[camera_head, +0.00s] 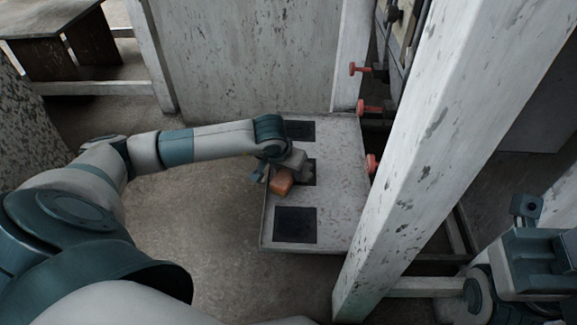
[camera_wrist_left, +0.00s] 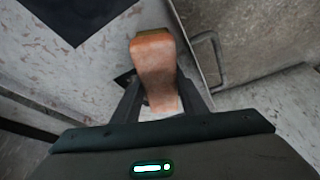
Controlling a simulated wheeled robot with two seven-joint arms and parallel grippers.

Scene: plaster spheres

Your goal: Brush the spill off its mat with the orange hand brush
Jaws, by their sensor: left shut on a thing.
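The orange hand brush (camera_head: 281,182) is in my left gripper (camera_head: 290,169), over or beside the middle dark mat (camera_head: 308,178). In the left wrist view the brush (camera_wrist_left: 153,62) sits between the two fingers of my left gripper (camera_wrist_left: 160,100), which are shut on it. A pale patch shows between the fingers; I cannot tell what it is. No spill is clearly visible on any mat; the gripper and brush cover part of the middle one. Part of my right arm shows at the lower right; its fingers cannot be made out.
The mats lie on a worn whitish table (camera_head: 338,200). Other dark mats are at its far end (camera_head: 300,131) and near end (camera_head: 295,225). A pale post (camera_head: 440,150) rises at the right, with red handwheels (camera_head: 370,107) behind the table's right edge. Floor is free left of the table.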

